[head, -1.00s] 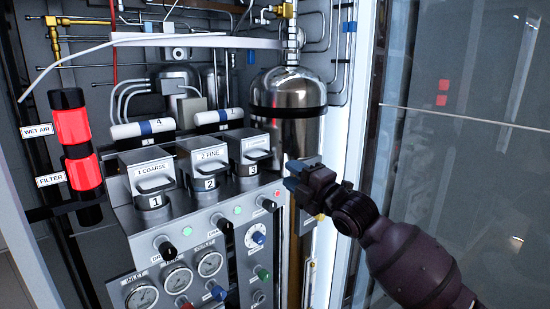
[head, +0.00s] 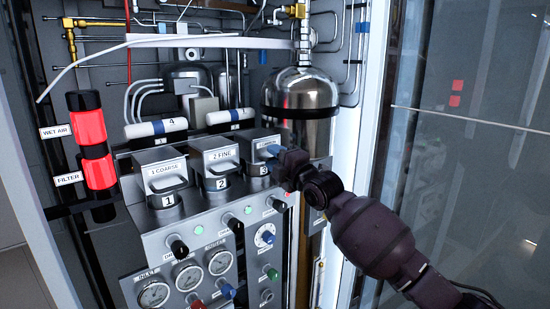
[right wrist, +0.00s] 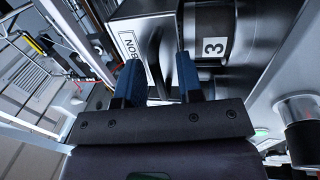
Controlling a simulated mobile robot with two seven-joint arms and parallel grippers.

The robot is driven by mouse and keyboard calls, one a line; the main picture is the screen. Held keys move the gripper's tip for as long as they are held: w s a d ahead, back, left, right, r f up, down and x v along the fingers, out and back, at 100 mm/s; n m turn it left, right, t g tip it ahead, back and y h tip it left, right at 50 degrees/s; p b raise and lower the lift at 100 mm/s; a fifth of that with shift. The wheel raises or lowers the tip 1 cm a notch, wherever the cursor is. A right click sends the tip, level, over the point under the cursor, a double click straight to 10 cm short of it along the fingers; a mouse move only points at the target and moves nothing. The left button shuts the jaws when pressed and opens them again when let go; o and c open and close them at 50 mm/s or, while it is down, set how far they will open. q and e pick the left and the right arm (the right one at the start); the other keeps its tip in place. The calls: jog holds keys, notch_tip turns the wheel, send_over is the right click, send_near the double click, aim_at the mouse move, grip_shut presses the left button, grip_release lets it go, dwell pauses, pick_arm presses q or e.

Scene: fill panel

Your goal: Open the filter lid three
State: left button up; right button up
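Filter three is the rightmost of the three square-topped filter housings in the head view. Its lid (head: 262,146) looks shut, and my right gripper partly covers it. The number 3 label shows in the right wrist view (right wrist: 214,48), with a dark curved lid handle (right wrist: 186,72) close by. My right gripper (head: 274,157) is at the right side of this lid. In the right wrist view the blue fingers of the right gripper (right wrist: 158,80) are apart. The handle is near the right-hand finger; I cannot tell whether they touch. My left gripper is not in view.
Filters one (head: 163,175) and two (head: 215,162) stand to the left. White cylinders (head: 155,128) lie behind them. A steel tank (head: 300,92) stands behind my right gripper. Knobs and gauges (head: 188,275) cover the panel below. A glass door (head: 470,180) is at the right.

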jog(key=shift+c, duration=1)
grip_shut()
jog(key=shift+r, duration=0.2)
